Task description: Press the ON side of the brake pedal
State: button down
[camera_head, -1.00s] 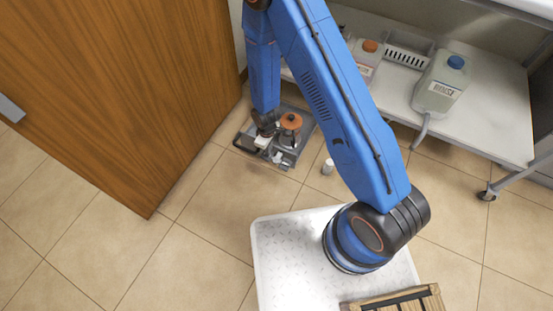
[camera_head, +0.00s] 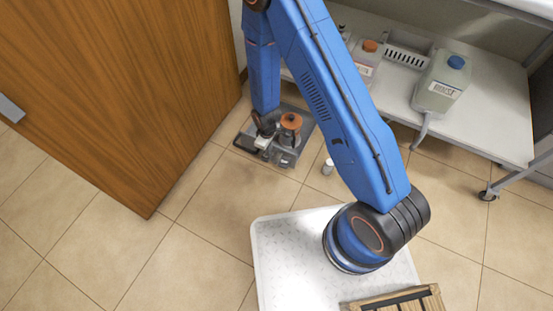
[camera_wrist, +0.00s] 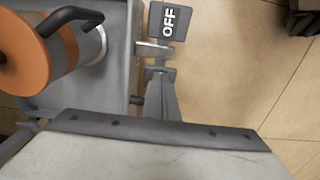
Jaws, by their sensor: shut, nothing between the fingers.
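The brake pedal's OFF plate (camera_wrist: 169,21) is dark grey with white lettering, at the top middle of the wrist view. The ON side is not visible in the wrist view, where my gripper covers the area below the OFF plate. My gripper (camera_wrist: 159,72) is shut and empty, its tips just below the OFF plate; I cannot tell whether they touch the pedal. In the head view my gripper (camera_head: 275,153) is low over the front of the grey pedal unit (camera_head: 245,140), and the pedal plates are too small to read.
An orange-topped cylinder (camera_wrist: 24,52) with a dark handle stands on the unit beside my gripper. A small white container (camera_head: 328,167) stands on the floor to the right. A wooden door (camera_head: 110,90) is at left and a shelf with jugs (camera_head: 441,80) at right.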

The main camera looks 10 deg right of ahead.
notch_tip(320, 180, up, 6)
jog(key=shift+r, duration=0.25)
dwell(0.6)
dwell(0.4)
